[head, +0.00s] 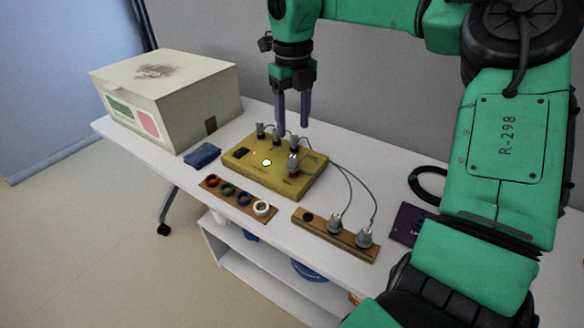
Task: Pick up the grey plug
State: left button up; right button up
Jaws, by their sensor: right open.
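Several grey plugs show. Upright ones stand on the back part of the yellow box, among them one at its left (261,131), and a larger one (293,163) stands nearer its right front. Two more grey plugs (335,224) (365,238) stand in a wooden strip (310,228), with cables looping back to the yellow box (248,180). My right gripper (293,118) points down with its dark fingers apart, near the back edge of the yellow box, above or behind the plugs there. It holds nothing that I can see. My left gripper is out of view.
A cream box (165,95) stands at the table's left end, with a dark blue item (202,155) beside it. A board with coloured rings (238,198) lies in front. A black coil (428,184) and a purple item (412,224) lie to the right, near my arm.

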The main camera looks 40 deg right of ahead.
aim_at(293, 157)
jog(key=f, duration=1.2)
jog(key=shift+w+d+f, duration=0.3)
jog(key=shift+w, duration=0.05)
grip_shut()
